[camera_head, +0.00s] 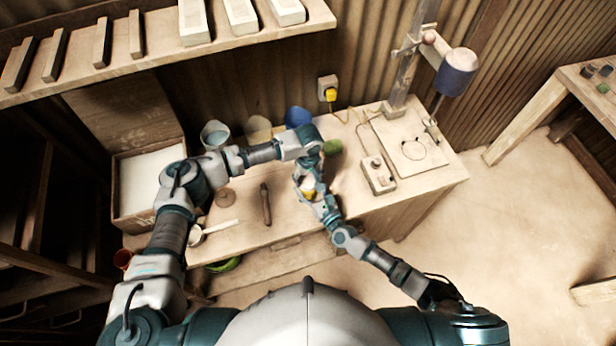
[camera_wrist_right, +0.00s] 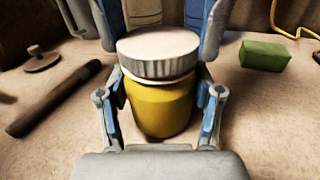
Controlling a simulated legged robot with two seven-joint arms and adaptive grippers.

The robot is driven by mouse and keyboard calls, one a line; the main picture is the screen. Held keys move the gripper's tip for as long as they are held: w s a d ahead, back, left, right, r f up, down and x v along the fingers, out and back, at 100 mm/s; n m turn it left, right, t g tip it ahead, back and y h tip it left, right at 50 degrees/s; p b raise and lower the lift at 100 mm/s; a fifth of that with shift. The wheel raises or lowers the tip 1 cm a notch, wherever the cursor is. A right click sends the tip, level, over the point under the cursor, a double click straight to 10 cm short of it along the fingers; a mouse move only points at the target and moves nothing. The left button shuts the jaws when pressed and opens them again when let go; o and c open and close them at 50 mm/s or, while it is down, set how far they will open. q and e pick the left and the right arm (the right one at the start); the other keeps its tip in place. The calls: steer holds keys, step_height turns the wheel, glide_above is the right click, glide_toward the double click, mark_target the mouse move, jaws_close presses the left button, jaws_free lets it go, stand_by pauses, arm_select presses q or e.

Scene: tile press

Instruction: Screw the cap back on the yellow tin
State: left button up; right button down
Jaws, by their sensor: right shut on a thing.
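The yellow tin (camera_head: 308,184) is upright over the workbench in the head view. In the right wrist view the tin (camera_wrist_right: 160,108) stands between the fingers of my right gripper (camera_wrist_right: 160,105), which is shut on its body. The white cap with a ribbed silver rim (camera_wrist_right: 158,55) sits on top of the tin, with a thin pale ring showing below its rim. My left gripper (camera_head: 306,165) comes down from above; its fingers show spread on either side of the cap in the right wrist view. The thread under the cap is hidden.
On the bench (camera_head: 240,235) lie a dark rod-like tool (camera_head: 266,204), a green block (camera_head: 332,147), a control box (camera_head: 378,174) and a white scoop (camera_head: 213,230).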

arm_select(q)
steer(key=c, duration=0.3)
arm_select(e)
steer(key=shift+f, duration=0.2)
arm_select(q)
steer(key=m, duration=0.5)
steer(key=shift+f+m, duration=0.1)
steer(key=shift+m, duration=0.2)
steer(key=shift+c, duration=0.2)
arm_select(e)
steer(key=shift+s, duration=0.1)
arm_select(q)
steer(key=m, duration=0.4)
steer(key=shift+m, duration=0.4)
steer(key=m, duration=0.2)
steer(key=shift+m, duration=0.4)
steer(key=m, duration=0.4)
steer(key=shift+m, duration=0.4)
steer(key=m, duration=0.2)
steer(key=shift+m, duration=0.4)
steer(key=m, duration=0.6)
steer(key=shift+m, duration=0.4)
steer(key=o, duration=1.4)
steer(key=shift+c, duration=0.2)
